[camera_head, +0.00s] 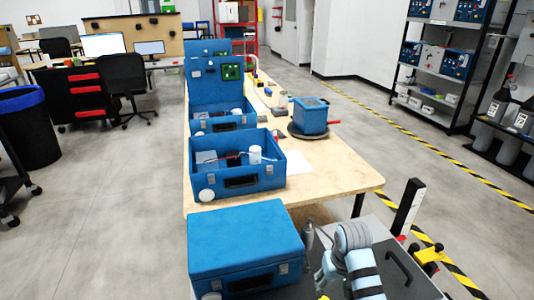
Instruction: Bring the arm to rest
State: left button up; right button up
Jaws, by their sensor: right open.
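My right arm (358,262), pale blue and grey with dark bands, is folded at the bottom of the head view, right of the closed blue case. Its gripper (322,285) is low beside this arm near the bottom edge, only partly shown and small. It is open, and I see nothing held in it. It is apart from the workbench and the things on it. My left arm and left gripper are not in view.
A closed blue case (245,245) is close in front. Beyond it, a wooden workbench (335,180) bears open blue cases (270,178) and a blue box (311,118) on a round base. Shelves (433,60) stand at the right. Floor (120,215) is clear at the left.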

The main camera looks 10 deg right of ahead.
jog(key=s+f+n+t+h, duration=0.1)
jog(key=s+f, duration=0.1)
jog(key=s, duration=1.1)
jog(key=s+f+n+t, duration=0.1)
jog(key=s+f, duration=0.1)
jog(key=s, duration=1)
notch_tip(320, 180, down, 19)
jog(key=s+d+g, duration=0.1)
jog(key=s+d, duration=0.2)
jog(key=s+f+g, duration=0.1)
jog(key=s+f, duration=1.1)
jog(key=s, duration=0.1)
jog(key=shift+d+m, duration=0.15)
jog(key=shift+m, duration=0.15)
